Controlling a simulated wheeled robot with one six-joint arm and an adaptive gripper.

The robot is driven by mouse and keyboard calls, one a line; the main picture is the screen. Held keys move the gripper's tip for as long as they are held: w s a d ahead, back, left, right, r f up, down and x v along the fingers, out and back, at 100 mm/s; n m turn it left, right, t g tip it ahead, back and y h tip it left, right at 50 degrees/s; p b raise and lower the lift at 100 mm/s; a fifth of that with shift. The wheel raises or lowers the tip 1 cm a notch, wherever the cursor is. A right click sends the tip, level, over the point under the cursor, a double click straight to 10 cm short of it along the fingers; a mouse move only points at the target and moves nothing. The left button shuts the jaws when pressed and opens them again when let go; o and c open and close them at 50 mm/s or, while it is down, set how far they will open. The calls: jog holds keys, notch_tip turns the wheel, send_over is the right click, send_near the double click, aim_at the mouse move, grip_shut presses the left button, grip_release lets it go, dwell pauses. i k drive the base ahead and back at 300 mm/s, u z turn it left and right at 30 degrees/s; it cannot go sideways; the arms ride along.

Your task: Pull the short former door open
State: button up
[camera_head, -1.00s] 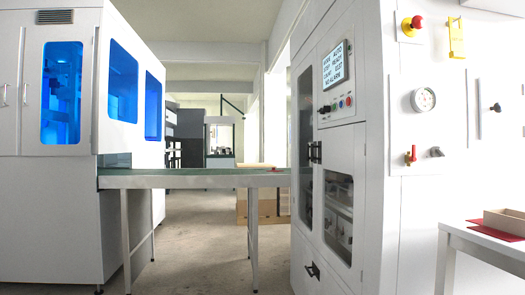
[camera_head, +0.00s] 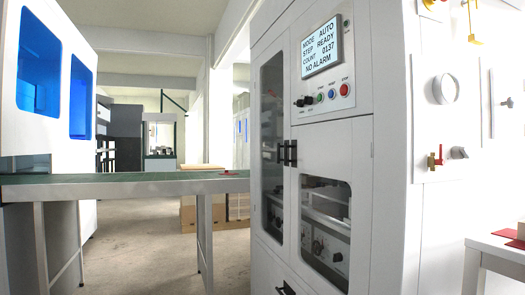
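The short former door (camera_head: 352,164) is on the white machine at the right, below the control panel. It looks shut. It has a dark window (camera_head: 326,232) with machine parts behind it. A dark upright handle (camera_head: 292,154) sits at its upper left edge. A second dark handle (camera_head: 280,153) is close beside it, on the tall narrow door (camera_head: 272,110). My gripper is not in view.
A green-topped conveyor (camera_head: 120,187) on legs runs left from the machine. A lower dark handle (camera_head: 286,289) is near the bottom edge. A white table (camera_head: 490,243) stands at the right. Floor shows left of the machine, under the conveyor.

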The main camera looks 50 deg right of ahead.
aim_at(340, 150)
jog(key=z, duration=0.6)
jog(key=i, duration=1.2)
jog(key=z, duration=0.9)
